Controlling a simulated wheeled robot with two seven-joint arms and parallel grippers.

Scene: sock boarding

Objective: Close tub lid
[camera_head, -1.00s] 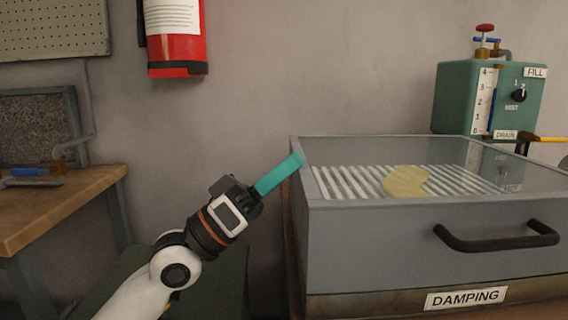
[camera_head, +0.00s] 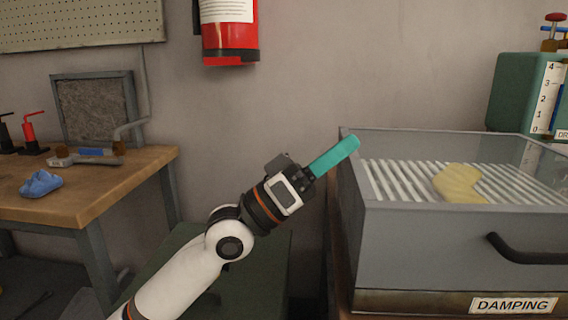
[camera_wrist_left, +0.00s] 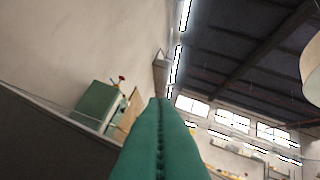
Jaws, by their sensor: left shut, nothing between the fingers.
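The grey damping tub (camera_head: 420,240) stands at the right with a black handle (camera_head: 525,250) on its front and a "DAMPING" label below. Its top looks clear, with a white slatted rack (camera_head: 385,180) and a yellow sock-like piece (camera_head: 460,183) inside. I cannot tell from this view how the lid sits. My left gripper (camera_head: 346,147) has teal fingers, shut and empty, close to the tub's left back corner; I cannot tell if they touch it. In the left wrist view the shut fingers (camera_wrist_left: 160,140) point up and away, with a dark grey surface (camera_wrist_left: 45,140) at left. My right gripper is out of view.
A wooden bench (camera_head: 95,195) at left holds a blue cloth (camera_head: 41,183) and tools. A green box with a scale (camera_head: 515,95) stands behind the tub; it also shows in the left wrist view (camera_wrist_left: 97,104). A red extinguisher (camera_head: 228,35) hangs on the wall.

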